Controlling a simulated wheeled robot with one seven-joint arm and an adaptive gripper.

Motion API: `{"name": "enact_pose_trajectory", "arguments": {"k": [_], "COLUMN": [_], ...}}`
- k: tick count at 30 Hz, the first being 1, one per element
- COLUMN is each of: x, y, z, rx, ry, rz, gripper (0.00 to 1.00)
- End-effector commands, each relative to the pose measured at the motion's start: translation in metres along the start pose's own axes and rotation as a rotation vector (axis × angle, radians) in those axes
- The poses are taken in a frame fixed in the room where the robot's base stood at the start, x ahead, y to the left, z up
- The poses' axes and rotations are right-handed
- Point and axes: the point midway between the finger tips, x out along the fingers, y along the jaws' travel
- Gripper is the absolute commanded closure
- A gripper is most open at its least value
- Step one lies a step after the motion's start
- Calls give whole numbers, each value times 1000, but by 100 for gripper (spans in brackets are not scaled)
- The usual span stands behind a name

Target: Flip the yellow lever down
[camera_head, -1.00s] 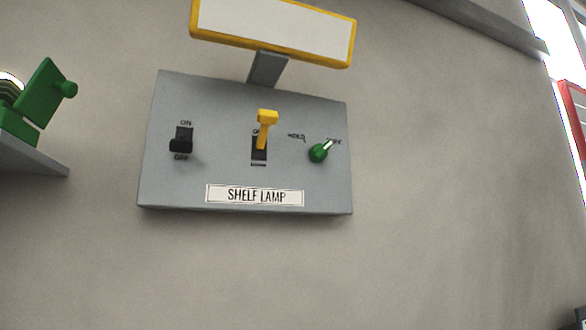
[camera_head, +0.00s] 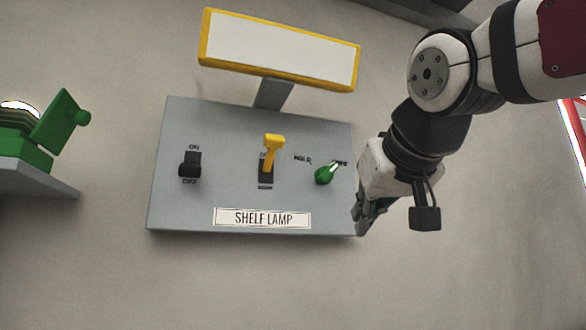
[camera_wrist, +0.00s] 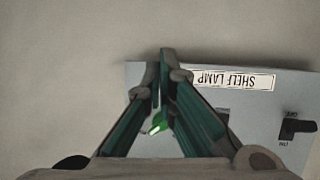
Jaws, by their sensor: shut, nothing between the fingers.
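The yellow lever (camera_head: 272,150) sticks up and out of a dark slot in the middle of a grey wall panel (camera_head: 225,125) labelled SHELF LAMP. It stands in the raised position, its wide head above the slot. My gripper (camera_head: 362,225) is at the panel's lower right edge, to the right of the lever and apart from it. In the wrist view the fingers of my gripper (camera_wrist: 164,55) come together at their tips, shut and empty, over the panel's edge. The yellow lever is not visible in the wrist view.
A black switch (camera_head: 190,168) sits left of the lever and a green knob (camera_head: 325,174) right, near my gripper. A yellow-framed sign (camera_head: 280,50) stands above the panel. A green object (camera_head: 55,130) rests on a shelf (camera_head: 35,183) at left. Wall below the panel is clear.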

Motion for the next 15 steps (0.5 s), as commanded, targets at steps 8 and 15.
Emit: {"name": "enact_pose_trajectory", "arguments": {"k": [8,15], "x": [-30,-59], "y": [-58,-91], "z": [-135,-199], "rx": [-6,7], "ry": [266,415], "rz": [-92,-145], "gripper": [100,100]}}
